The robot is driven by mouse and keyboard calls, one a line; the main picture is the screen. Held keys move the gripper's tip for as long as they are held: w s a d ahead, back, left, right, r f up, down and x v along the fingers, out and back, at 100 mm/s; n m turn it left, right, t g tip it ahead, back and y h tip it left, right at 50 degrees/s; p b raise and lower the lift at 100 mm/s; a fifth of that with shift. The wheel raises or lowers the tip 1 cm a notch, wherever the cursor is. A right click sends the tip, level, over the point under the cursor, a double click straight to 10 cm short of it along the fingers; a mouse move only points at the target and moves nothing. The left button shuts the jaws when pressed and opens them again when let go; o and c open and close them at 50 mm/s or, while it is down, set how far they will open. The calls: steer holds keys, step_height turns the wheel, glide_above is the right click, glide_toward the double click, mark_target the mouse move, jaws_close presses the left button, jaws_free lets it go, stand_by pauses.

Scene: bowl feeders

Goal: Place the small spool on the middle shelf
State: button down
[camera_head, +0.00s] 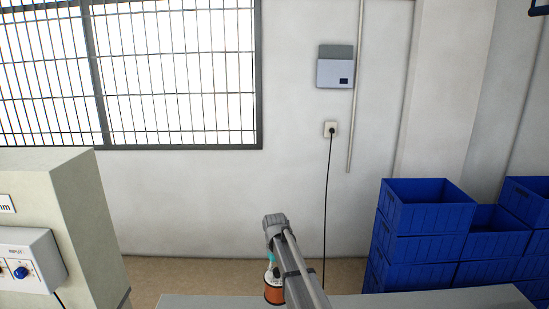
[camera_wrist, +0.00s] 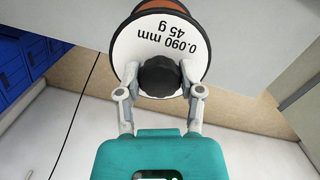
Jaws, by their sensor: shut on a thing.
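The small spool (camera_wrist: 159,18) shows close up at the top of the wrist view, with copper-brown winding, a white label reading "0.090 mm 45 g" and a black knob (camera_wrist: 160,76). My gripper (camera_wrist: 160,84) is shut on the black knob, one finger on each side. In the head view the spool (camera_head: 274,293) hangs under the end of my arm, near the front grey surface. The gripper itself (camera_head: 270,262) is mostly hidden there by my arm. I see no shelf that I can identify as the middle shelf.
Blue bins (camera_head: 425,208) are stacked at the right. A grey-green machine cabinet (camera_head: 90,215) with an input box (camera_head: 30,262) stands at the left. A light grey flat top (camera_head: 420,302) runs along the bottom. A black cable (camera_head: 326,210) hangs from a wall socket (camera_head: 330,129).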

mark_target(277, 298)
steer(key=shift+f+b, duration=6.65)
steer(key=shift+f, duration=0.25)
steer(key=shift+r, duration=0.15)
step_height(277, 298, up, 14)
steer(key=p, duration=1.4)
step_height(277, 298, down, 14)
steer(key=b, duration=1.4)
